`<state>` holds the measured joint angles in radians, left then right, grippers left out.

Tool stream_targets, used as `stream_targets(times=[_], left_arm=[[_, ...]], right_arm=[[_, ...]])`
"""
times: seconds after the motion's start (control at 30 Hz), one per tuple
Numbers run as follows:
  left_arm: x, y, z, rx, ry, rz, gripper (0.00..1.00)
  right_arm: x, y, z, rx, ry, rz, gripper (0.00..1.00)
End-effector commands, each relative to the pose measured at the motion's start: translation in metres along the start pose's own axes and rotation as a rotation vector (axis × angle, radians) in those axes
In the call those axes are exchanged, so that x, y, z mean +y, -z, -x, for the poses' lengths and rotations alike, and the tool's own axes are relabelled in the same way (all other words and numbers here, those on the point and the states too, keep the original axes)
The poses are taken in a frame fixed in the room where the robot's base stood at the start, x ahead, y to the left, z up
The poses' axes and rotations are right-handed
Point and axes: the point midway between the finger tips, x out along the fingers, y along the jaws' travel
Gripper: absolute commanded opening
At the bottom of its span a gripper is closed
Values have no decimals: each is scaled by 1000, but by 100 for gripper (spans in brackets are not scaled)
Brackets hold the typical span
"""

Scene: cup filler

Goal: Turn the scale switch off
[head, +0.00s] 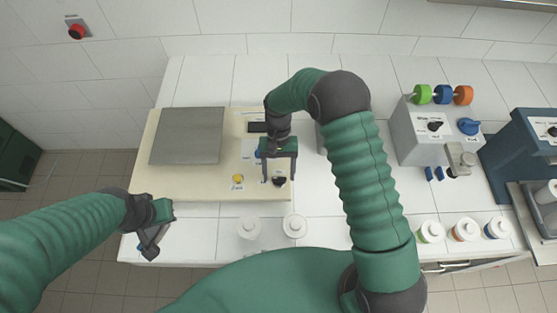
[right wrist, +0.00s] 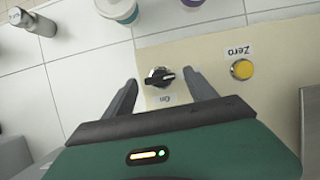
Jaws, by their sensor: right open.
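The scale (head: 272,196) is a cream box on the white counter with a steel plate (head: 187,135) on its left. Its black switch knob (head: 279,182) is at the front right of the panel and shows clearly in the right wrist view (right wrist: 160,76). The knob's bar lies nearly crosswise in that view, with the "On" label beside it. My right gripper (head: 278,175) is open above the knob, with one finger on either side of it in the right wrist view (right wrist: 161,80); contact cannot be told. My left gripper (head: 150,242) hangs by the counter's front left corner; its jaw opening is unclear.
A yellow Zero button (head: 238,179) sits left of the knob, and it also shows in the right wrist view (right wrist: 242,69). White lidded cups (head: 293,226) stand in front of the scale. A grey dispenser box (head: 420,135) and a blue machine (head: 518,150) stand right.

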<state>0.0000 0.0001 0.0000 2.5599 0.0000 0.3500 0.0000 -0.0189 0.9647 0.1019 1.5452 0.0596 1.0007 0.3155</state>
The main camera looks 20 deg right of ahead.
Motion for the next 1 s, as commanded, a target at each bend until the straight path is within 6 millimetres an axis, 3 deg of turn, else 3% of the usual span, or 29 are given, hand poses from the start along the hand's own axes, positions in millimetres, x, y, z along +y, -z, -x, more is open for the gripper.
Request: stream_targets(times=[0.17, 0.4, 0.6, 0.73, 1.0], left_arm=[[0, -3, -11, 0, 0, 0, 0], [0, -6, -25, 0, 0, 0, 0], [0, -7, -29, 0, 0, 0, 0], [0, -7, -30, 0, 0, 0, 0], [0, -7, -29, 0, 0, 0, 0]], right_arm=[[-1, 4, 33, 6, 2, 0, 65], [-1, 5, 105, 6, 2, 0, 65], [0, 5, 149, 2, 1, -1, 65], [0, 5, 162, 1, 0, -1, 65], [0, 4, 164, -1, 0, -1, 65]])
